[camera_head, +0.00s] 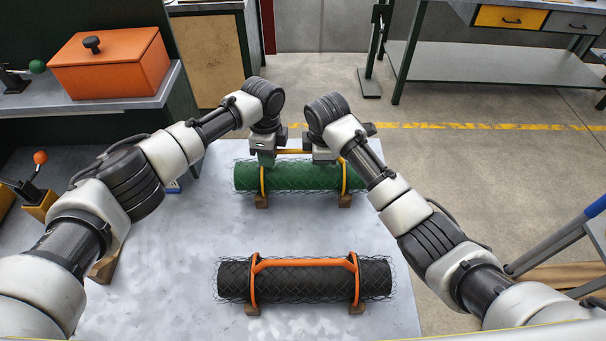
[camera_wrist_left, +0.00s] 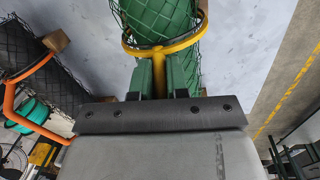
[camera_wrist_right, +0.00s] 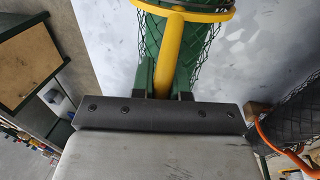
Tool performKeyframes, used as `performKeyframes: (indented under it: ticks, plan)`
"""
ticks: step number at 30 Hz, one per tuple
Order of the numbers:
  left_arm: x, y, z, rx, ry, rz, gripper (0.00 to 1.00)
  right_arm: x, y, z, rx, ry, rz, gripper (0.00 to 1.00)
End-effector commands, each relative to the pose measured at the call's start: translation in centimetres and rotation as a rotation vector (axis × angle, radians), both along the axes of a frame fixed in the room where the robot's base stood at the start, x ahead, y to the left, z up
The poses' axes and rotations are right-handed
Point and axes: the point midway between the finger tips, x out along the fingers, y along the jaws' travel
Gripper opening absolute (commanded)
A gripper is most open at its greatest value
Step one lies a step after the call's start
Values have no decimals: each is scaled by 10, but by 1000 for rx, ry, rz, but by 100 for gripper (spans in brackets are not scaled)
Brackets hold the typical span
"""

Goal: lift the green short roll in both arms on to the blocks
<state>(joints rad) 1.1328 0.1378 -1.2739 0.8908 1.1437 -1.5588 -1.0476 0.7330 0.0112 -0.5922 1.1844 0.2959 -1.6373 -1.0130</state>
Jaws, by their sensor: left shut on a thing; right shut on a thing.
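The green short roll (camera_head: 305,176) lies level near the far end of the grey table (camera_head: 190,240), with two yellow hoops joined by a yellow bar (camera_head: 293,151). Small wooden blocks (camera_head: 261,202) (camera_head: 344,201) show just below it near the hoops; I cannot tell if the roll touches them. My left gripper (camera_head: 266,158) is shut on the yellow bar by the left hoop; its green fingers also show in the left wrist view (camera_wrist_left: 160,75). My right gripper (camera_head: 322,157) is shut on the bar towards the right hoop, seen clearly in the right wrist view (camera_wrist_right: 167,75).
A black roll (camera_head: 305,281) with an orange carrier (camera_head: 305,262) lies on blocks nearer me. An orange box (camera_head: 110,65) stands on a bench at the left. Bare table lies between the rolls. The floor beyond is open.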

Motion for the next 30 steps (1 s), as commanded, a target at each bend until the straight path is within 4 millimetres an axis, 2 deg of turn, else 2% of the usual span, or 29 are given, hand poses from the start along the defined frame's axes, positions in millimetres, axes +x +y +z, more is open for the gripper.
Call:
performKeyframes:
  ticks: [20,30]
  plan:
    - [2,-1,6,-3,-7,-4,0,1,0,6,0,-6,2,0]
    - [1,-1,30,-2,-5,-4,0,1,0,30,1,-4,2,0]
